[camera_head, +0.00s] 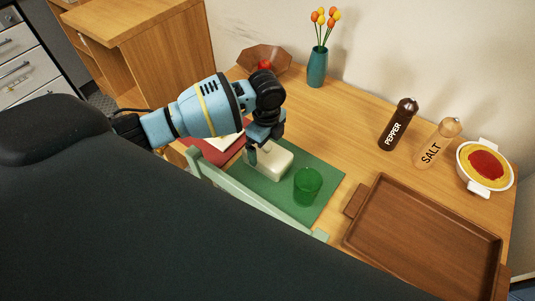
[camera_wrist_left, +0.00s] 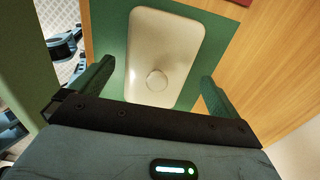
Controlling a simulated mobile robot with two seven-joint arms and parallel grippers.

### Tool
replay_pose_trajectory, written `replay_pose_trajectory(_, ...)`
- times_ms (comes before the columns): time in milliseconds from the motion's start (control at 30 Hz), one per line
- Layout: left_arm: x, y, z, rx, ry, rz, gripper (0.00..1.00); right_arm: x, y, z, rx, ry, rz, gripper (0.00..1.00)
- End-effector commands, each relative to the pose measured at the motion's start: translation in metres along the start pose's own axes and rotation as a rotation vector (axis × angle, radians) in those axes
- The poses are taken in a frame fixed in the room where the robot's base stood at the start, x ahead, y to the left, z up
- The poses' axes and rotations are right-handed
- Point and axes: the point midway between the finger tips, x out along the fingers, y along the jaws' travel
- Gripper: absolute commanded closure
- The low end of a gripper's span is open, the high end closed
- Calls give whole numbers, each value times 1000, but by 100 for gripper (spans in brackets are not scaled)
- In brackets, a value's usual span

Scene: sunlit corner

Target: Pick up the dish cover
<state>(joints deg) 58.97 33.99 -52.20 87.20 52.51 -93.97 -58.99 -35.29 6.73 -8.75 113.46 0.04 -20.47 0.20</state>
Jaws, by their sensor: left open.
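The dish cover (camera_head: 275,164) is a cream, rounded rectangular lid on the green mat (camera_head: 322,205). It also shows in the left wrist view (camera_wrist_left: 172,45), with a round knob (camera_wrist_left: 157,80) on top. My left gripper (camera_head: 255,152) is over the cover's left end in the head view, hiding part of it. In the left wrist view the gripper (camera_wrist_left: 158,72) is open, its two fingers apart on either side of the knob. I cannot tell whether the fingers touch the cover. My right gripper is not in view.
A green glass (camera_head: 307,186) stands right of the cover. A brown tray (camera_head: 375,190), pepper mill (camera_head: 398,124), salt mill (camera_head: 437,143) and white dish (camera_head: 485,165) are farther right. A vase (camera_head: 317,67) and bowl (camera_head: 285,57) stand behind. A green chair (camera_head: 270,207) is at the front edge.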

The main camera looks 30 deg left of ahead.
Motion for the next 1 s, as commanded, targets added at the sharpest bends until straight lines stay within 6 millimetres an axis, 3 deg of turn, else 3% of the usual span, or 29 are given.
replay_pose_trajectory(300,42,3,0,0,0,3,0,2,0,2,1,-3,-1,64)
replay_pose_trajectory(600,44,3,0,1,-1,1,1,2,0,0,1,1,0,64)
replay_pose_trajectory(1000,43,2,0,1,0,0,51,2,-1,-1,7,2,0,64)
